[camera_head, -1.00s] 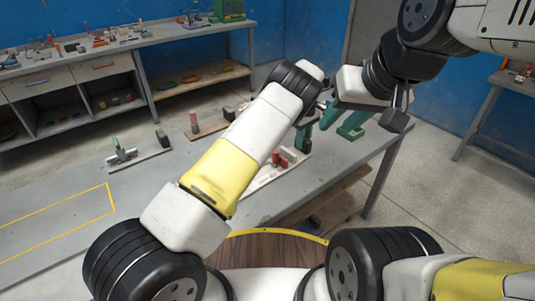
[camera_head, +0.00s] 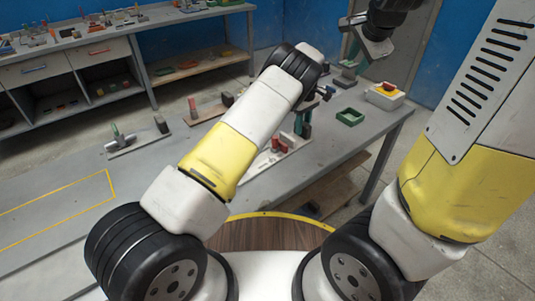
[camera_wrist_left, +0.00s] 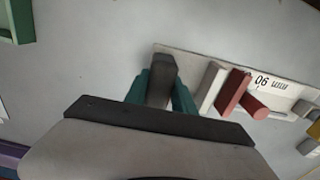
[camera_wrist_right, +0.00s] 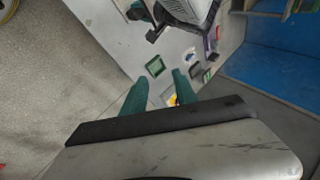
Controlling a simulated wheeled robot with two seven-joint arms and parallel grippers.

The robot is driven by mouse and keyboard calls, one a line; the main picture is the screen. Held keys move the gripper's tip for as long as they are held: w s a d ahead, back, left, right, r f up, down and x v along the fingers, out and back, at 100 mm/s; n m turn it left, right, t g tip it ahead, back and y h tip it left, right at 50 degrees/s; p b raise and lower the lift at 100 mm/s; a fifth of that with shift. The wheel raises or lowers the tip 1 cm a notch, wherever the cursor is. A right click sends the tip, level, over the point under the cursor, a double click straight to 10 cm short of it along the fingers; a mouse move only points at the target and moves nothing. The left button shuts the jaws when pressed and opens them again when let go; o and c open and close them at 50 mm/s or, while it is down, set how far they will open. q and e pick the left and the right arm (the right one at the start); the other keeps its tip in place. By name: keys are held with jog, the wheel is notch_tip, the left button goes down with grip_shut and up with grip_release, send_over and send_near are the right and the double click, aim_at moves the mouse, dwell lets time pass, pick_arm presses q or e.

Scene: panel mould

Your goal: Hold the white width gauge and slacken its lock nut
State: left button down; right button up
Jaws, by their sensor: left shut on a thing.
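The white width gauge (camera_head: 262,172) lies on the grey bench, partly hidden behind my left arm. In the left wrist view its pale bar (camera_wrist_left: 200,62) carries a dark grip block (camera_wrist_left: 162,72), a red block (camera_wrist_left: 232,92), a red cylinder (camera_wrist_left: 255,108) and an upside-down number label. My left gripper (camera_wrist_left: 161,80) has its teal fingers on either side of the dark grip block, shut on it; the head view shows this gripper (camera_head: 303,122) at the gauge's far end. My right gripper (camera_wrist_right: 161,75) is open and empty, above the bench's far end. I cannot clearly tell which part is the lock nut.
Two other gauges, one white with a green post (camera_head: 117,138) and one wooden with a red post (camera_head: 193,107), lie to the left. A yellow-outlined bench area is clear.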

jog(key=w+a+r+m+t+y, duration=0.1)
jog(key=w+a+r+m+t, duration=0.1)
jog(key=w+a+r, duration=0.45)
jog(key=w+a+r+m+t, duration=0.1)
jog(key=w+a+r, duration=0.3)
jog(key=a+r, duration=0.55)
jog(key=a+f+m, duration=0.2)
jog(key=a+f, duration=0.1)
jog(key=a, duration=0.8)
jog(key=s+a+f+m+g, duration=0.3)
jog(key=s+f, duration=0.3)
jog(key=f, duration=0.4)
jog(key=s+a+f+m+g, duration=0.25)
jog(key=s+f+g, duration=0.2)
jog(key=f, duration=0.55)
jog(key=s+a+f+m+g, duration=0.2)
jog(key=s+f+m+g, duration=0.1)
jog(key=s+f, duration=0.55)
jog(key=shift+h, duration=0.3)
jog(key=f, duration=0.4)
jog(key=w+f, duration=0.1)
jog(key=f, duration=0.7)
jog(key=shift+w, duration=0.35)
jog(key=shift+a+f, duration=0.1)
jog(key=shift+f, duration=0.6)
